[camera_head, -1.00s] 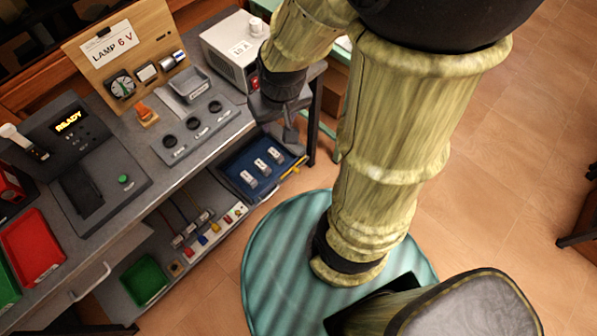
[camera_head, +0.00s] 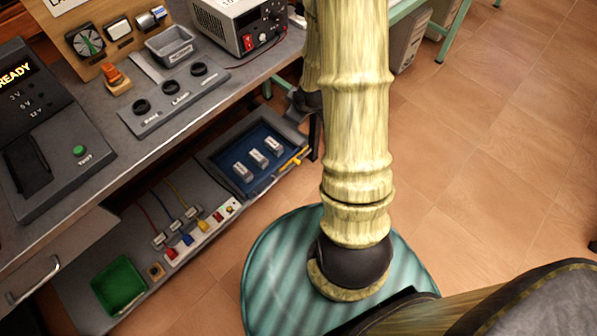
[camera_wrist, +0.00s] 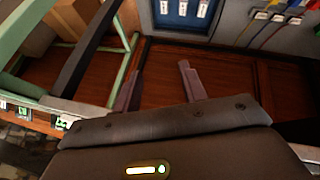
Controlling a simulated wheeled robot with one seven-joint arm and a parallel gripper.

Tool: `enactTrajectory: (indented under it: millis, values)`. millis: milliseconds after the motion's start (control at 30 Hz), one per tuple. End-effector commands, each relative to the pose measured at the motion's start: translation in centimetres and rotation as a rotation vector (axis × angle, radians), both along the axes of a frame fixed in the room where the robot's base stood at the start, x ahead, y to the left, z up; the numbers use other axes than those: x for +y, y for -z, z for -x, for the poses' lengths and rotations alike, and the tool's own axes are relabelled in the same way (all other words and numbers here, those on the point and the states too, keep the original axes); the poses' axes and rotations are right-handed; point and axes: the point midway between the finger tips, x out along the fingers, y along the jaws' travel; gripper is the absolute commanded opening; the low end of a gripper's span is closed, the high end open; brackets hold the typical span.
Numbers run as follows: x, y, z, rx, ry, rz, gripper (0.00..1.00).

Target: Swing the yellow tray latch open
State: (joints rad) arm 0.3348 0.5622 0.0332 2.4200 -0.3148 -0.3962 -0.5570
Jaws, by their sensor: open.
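The yellow tray latch (camera_head: 294,158) is a small bar at the right edge of the blue tray (camera_head: 228,153), on the lower shelf. The tray holds several pale labelled blocks and also shows at the top of the wrist view (camera_wrist: 173,22). I cannot make out the latch in the wrist view. My gripper (camera_wrist: 160,88) is open and empty, its two dark fingers apart over reddish-brown wood. In the head view my arm hides most of the gripper; only a dark part shows beside the arm, above the latch. No contact with the latch shows.
The grey bench top overhangs the shelf and carries a power supply (camera_head: 240,22), a panel with dark dials (camera_head: 170,100) and a READY console (camera_head: 45,125). Left of the tray are coloured plugs with cables and a green bin (camera_head: 120,285). Tiled floor is free at right.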

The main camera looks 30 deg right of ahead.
Motion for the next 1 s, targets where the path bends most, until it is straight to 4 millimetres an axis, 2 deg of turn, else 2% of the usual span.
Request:
enactTrajectory:
  millis: [33, 100, 333, 567, 767, 1000]
  values:
    - [-0.6, 3.8, -0.3, -0.013, -0.023, 0.007, 0.42]
    - [-1.2, 6.7, -0.8, -0.042, -0.064, 0.020, 0.42]
    - [-3.1, 16.1, -1.9, -0.145, -0.184, 0.062, 0.42]
    - [-4.6, 25.3, -2.2, -0.267, -0.276, 0.103, 0.42]
    - [-5.4, 32.9, -1.8, -0.383, -0.337, 0.140, 0.42]
    - [-6.3, 41.6, -0.5, -0.532, -0.362, 0.197, 0.42]
